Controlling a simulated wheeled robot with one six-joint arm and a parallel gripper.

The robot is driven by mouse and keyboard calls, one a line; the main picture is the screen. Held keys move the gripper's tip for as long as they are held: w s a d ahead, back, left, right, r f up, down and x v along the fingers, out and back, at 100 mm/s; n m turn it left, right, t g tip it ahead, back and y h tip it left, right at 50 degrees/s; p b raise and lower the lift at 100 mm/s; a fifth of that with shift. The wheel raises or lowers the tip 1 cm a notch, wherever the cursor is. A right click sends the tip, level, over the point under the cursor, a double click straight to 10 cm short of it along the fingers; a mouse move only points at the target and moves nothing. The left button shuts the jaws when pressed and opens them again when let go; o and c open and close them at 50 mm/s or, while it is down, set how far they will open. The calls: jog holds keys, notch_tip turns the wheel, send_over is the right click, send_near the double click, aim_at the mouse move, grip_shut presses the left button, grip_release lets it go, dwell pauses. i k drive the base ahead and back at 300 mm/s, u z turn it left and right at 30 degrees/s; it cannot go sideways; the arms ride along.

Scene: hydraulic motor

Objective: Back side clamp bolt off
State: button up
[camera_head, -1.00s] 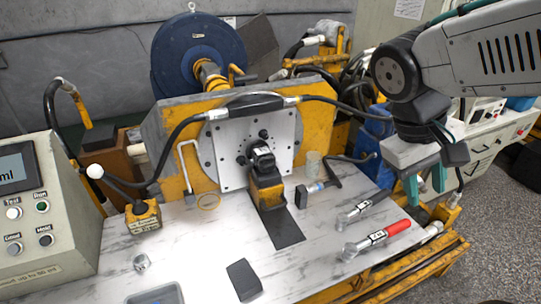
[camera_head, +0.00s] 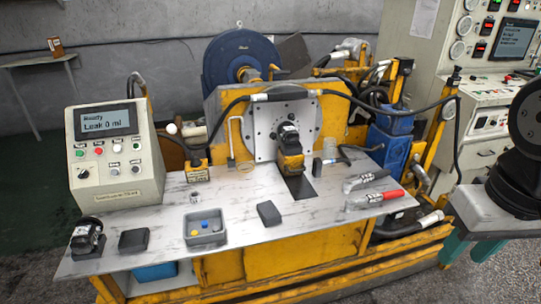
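A dark hydraulic motor (camera_head: 288,136) sits against the white square plate (camera_head: 262,124) on the yellow stand, above a yellow block (camera_head: 291,164). Small dark bolt heads show around the motor on the plate; I cannot tell which is the back side clamp bolt, and the motor's far side is hidden. A grey-handled wrench (camera_head: 366,180) and a red-handled wrench (camera_head: 376,199) lie at the bench's right. My gripper (camera_head: 469,248) is at the right edge of the view, off the bench. Its teal fingers are apart, with nothing visible between them.
The bench (camera_head: 235,246) also holds a grey tray (camera_head: 206,240) of coloured parts, dark blocks (camera_head: 269,213), another dark motor (camera_head: 87,236) and a control box (camera_head: 115,156) reading "Leak 0 ml". Black hoses arch beside the plate. A cabinet (camera_head: 490,110) stands at right.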

aim_at(273, 136)
jog(key=z, duration=0.8)
jog(key=i, duration=0.95)
jog(key=u, duration=0.45)
jog(key=i, duration=0.55)
jog(key=u, duration=0.4)
